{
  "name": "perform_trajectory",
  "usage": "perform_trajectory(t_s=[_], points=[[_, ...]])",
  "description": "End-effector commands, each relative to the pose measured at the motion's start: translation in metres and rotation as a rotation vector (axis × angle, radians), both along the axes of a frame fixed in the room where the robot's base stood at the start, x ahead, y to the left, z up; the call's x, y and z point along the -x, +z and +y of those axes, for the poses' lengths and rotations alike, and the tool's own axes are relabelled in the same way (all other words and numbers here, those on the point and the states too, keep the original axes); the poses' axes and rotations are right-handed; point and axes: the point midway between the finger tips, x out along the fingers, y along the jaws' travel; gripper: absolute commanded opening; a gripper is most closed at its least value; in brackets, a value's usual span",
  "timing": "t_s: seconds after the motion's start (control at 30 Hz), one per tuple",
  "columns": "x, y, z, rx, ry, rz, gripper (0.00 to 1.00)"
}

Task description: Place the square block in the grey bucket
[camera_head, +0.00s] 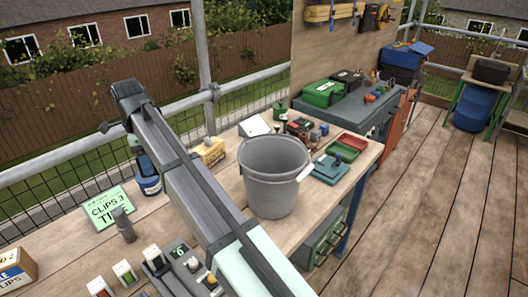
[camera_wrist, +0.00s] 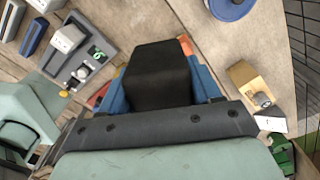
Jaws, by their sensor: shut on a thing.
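The grey bucket (camera_head: 273,172) stands upright and open on the wooden workbench, right of my arm in the head view. It is not seen in the wrist view. My gripper (camera_wrist: 160,62) shows in the wrist view, with blue fingers on both sides of a dark, blocky shape (camera_wrist: 160,78). It is shut on this shape, which looks like a squarish black block; I cannot tell for sure that it is the square block. In the head view my arm mostly hides the gripper and what it holds.
A green sign (camera_head: 110,208), a grey panel (camera_head: 185,268) and small items crowd the near left. A blue roll (camera_wrist: 232,6) shows in the wrist view.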

Motion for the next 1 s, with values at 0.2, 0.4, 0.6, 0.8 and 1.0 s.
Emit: perform_trajectory(t_s=[0.2, 0.4, 0.6, 0.8, 1.0], points=[[-0.034, 0.020, -0.072, 0.000, -0.161, -0.001, 0.23], [-0.053, 0.030, -0.140, -0.001, -0.286, -0.001, 0.23], [-0.065, 0.038, -0.205, 0.000, -0.404, -0.001, 0.23], [-0.069, 0.044, -0.261, 0.000, -0.501, -0.001, 0.23], [-0.063, 0.040, -0.316, 0.000, -0.571, 0.000, 0.23]])
